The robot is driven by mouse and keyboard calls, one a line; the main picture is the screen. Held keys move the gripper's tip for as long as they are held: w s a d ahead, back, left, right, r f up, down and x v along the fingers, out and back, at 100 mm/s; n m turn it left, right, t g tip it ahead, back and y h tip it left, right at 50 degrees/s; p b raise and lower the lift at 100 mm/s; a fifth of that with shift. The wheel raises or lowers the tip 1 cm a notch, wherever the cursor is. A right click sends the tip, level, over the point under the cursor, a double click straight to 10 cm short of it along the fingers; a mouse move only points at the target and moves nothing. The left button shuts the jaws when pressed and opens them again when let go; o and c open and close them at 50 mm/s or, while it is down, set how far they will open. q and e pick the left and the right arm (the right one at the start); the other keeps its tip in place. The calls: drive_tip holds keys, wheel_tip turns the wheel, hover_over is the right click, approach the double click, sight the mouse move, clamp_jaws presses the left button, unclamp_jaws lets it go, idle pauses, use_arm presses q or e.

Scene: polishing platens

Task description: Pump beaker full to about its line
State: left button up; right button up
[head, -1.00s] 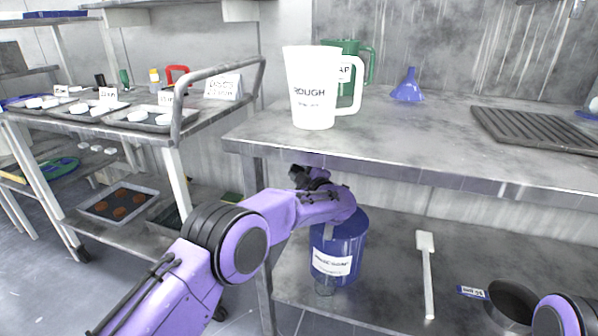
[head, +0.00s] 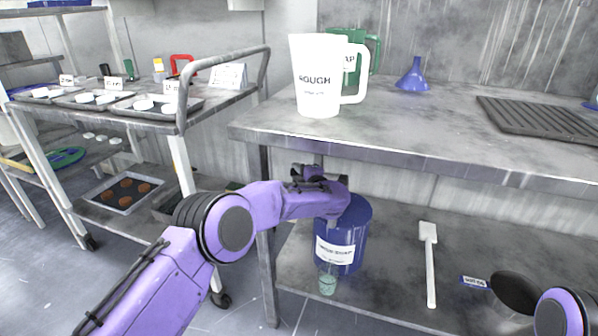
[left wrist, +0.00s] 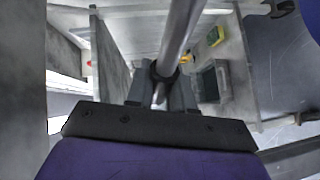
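A small clear beaker (head: 327,284) stands on the lower shelf, just in front of a blue labelled container (head: 343,238). The beaker shows a greenish tint; its line and exact level are too small to read. My left arm reaches over the container's top and hides its pump and much of my left gripper (head: 308,174). In the left wrist view, the dark fingers of my left gripper (left wrist: 160,94) lie on either side of a grey metal rod (left wrist: 180,35); I cannot tell whether they grip it. My right gripper is out of view.
A white ROUGH pitcher (head: 319,85), a green pitcher (head: 372,52) and a blue funnel (head: 412,77) stand on the table above. A white paddle (head: 430,265) lies right on the lower shelf. A cart (head: 182,122) with trays stands at left.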

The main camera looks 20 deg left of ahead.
use_arm(q)
drive_tip(key=shift+o, duration=1.3)
